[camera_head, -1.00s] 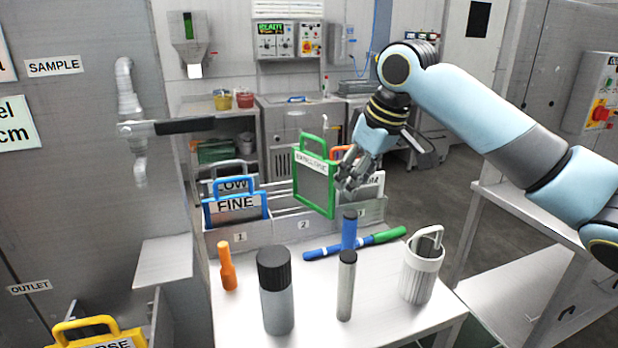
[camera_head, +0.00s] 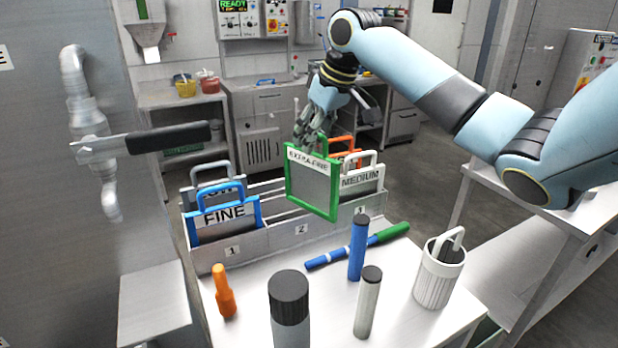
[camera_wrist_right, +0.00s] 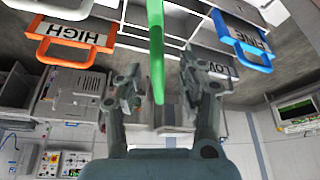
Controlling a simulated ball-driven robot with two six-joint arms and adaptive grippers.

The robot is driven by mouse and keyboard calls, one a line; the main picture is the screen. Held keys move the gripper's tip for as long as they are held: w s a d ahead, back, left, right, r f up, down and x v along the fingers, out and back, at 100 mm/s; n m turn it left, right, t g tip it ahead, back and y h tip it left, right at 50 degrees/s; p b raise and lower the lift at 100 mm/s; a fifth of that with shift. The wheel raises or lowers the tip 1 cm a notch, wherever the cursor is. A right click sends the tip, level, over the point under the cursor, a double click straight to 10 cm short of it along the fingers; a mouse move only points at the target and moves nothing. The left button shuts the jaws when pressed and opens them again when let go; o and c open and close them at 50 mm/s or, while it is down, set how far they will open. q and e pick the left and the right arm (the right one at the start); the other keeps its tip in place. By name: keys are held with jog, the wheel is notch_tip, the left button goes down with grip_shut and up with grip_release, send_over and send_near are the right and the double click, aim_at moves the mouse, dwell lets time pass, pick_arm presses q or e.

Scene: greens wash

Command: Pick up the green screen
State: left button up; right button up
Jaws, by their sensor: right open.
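The green screen (camera_head: 311,184), labelled EXTRA-FINE, stands at the middle section of the grey rack, marked 2. My right gripper (camera_head: 308,138) is just above its top edge in the head view and partly hides its handle. In the right wrist view, a green bar of the screen (camera_wrist_right: 155,40) shows between the two spread fingers of my right gripper (camera_wrist_right: 160,78), with gaps visible on both sides. The right gripper is open. My left gripper is in neither view.
The grey rack (camera_head: 262,242) also holds a blue FINE screen (camera_head: 222,214) at left and a white MEDIUM screen (camera_head: 360,180) at right, with an orange-handled one (camera_head: 350,146) behind. Bottles, a blue-green stick (camera_head: 357,245) and a white canister (camera_head: 438,275) stand or lie in front.

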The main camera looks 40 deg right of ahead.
aim_at(310, 172)
jog(key=p+x, duration=0.1)
jog(key=x, duration=0.4)
jog(key=shift+d+f, duration=0.1)
jog(key=shift+f, duration=0.05)
jog(key=shift+c, duration=1.6)
jog(key=c, duration=0.4)
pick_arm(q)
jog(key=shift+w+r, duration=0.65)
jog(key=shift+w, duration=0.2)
pick_arm(e)
grip_shut()
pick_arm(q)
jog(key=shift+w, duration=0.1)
